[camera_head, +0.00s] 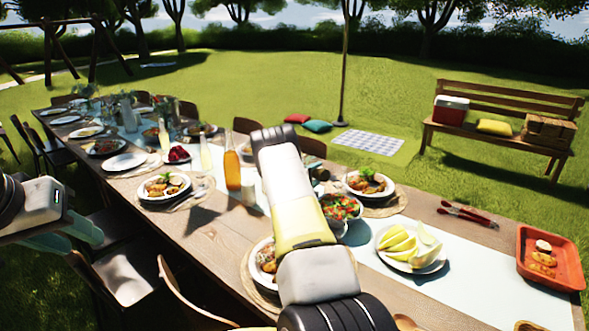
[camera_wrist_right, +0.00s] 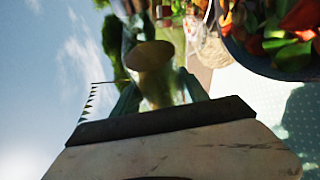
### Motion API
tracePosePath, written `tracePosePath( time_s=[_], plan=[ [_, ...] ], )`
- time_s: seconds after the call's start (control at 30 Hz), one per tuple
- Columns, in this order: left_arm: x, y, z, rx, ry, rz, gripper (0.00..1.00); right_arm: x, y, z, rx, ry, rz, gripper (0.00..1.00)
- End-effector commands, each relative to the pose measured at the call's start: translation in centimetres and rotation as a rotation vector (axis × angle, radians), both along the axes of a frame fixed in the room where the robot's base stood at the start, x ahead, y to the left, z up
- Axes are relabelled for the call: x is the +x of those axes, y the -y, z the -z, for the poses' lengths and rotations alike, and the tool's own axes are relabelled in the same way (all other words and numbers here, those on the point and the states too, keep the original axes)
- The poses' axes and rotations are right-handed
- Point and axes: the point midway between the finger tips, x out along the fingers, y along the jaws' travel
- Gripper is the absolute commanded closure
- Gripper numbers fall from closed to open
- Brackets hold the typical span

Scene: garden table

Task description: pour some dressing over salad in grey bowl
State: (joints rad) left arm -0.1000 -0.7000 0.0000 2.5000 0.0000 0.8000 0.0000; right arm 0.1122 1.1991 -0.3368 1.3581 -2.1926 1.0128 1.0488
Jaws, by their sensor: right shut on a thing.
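The bowl of salad (camera_head: 341,207), with red and green pieces, stands on the table just right of my right arm, which hides part of it. Its grey-blue side and salad (camera_wrist_right: 290,35) fill the top right corner of the right wrist view. My right gripper (camera_wrist_right: 157,88) is shut on a bottle (camera_wrist_right: 150,58) with a round tan end and a yellowish, see-through body, beside the bowl. In the head view, my arm hides this gripper and bottle. My left gripper (camera_head: 75,232) is at the left, beside the table, its teal fingers apart and empty.
An orange bottle (camera_head: 232,168) and a pale bottle (camera_head: 205,153) stand left of my right arm. Plates of food and chairs line the table (camera_head: 205,240).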

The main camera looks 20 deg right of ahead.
Motion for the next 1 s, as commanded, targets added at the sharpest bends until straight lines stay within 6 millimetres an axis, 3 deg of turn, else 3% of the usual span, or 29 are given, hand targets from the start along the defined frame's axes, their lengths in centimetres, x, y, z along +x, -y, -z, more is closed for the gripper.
tracePosePath(
  time_s=[0.37,0.6,1.0],
  plan=[
    [0.0,0.0,0.0,0.000,0.000,0.000,0.64,-2.2,0.3,-0.2,-0.068,-0.428,0.000,1.00],
    [0.0,0.0,0.0,0.000,0.000,0.000,0.64,-5.2,0.8,-1.3,-0.115,-0.709,0.001,1.00],
    [0.0,0.0,0.0,0.000,0.000,0.000,0.64,-6.9,1.1,-2.3,-0.152,-0.928,0.002,1.00]
  ],
)
